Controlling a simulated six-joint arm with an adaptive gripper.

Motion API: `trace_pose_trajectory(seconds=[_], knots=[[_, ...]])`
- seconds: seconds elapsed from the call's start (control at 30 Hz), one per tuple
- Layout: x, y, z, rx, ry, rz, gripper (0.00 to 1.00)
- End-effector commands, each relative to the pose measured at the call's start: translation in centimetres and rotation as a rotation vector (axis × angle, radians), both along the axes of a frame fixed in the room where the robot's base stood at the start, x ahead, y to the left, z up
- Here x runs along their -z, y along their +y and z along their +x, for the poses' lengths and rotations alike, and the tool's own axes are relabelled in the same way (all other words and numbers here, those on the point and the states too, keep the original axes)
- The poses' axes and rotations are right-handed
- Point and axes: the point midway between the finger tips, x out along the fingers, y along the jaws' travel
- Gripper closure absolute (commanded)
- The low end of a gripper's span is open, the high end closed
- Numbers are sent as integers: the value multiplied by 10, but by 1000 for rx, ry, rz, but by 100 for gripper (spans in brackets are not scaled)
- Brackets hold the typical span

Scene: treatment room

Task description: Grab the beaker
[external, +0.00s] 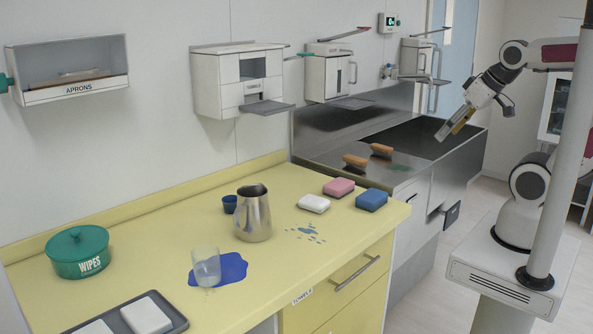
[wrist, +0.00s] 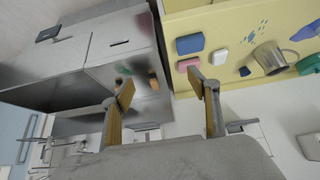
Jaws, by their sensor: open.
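I cannot make the beaker out in the wrist view. My gripper (external: 450,130) hangs over the steel sink at the right, far from the beaker. In the wrist view my gripper (wrist: 165,90) shows its two fingers spread wide, open and empty, with the sink and the counter's end beyond them.
A metal pitcher (external: 253,215) and small blue cup (external: 229,204) stand behind the beaker. A green wipes tub (external: 77,252) is left; a grey tray (external: 170,315) is in front. Sponges (external: 371,199) lie near the counter's right end. Wall dispensers (external: 238,80) jut out above.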

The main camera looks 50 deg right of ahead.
Motion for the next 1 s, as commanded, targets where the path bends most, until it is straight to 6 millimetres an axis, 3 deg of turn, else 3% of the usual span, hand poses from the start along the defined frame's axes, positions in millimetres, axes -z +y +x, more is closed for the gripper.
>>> trace_pose_trajectory(seconds=[0.27, 0.47, 0.73, 1.0], knots=[[-54, 8, 72, -22, -233, 1, 40], [-96, 28, 132, -70, -398, 11, 40], [-135, 72, 201, -156, -559, 40, 40], [-149, 129, 253, -249, -660, 80, 40]])
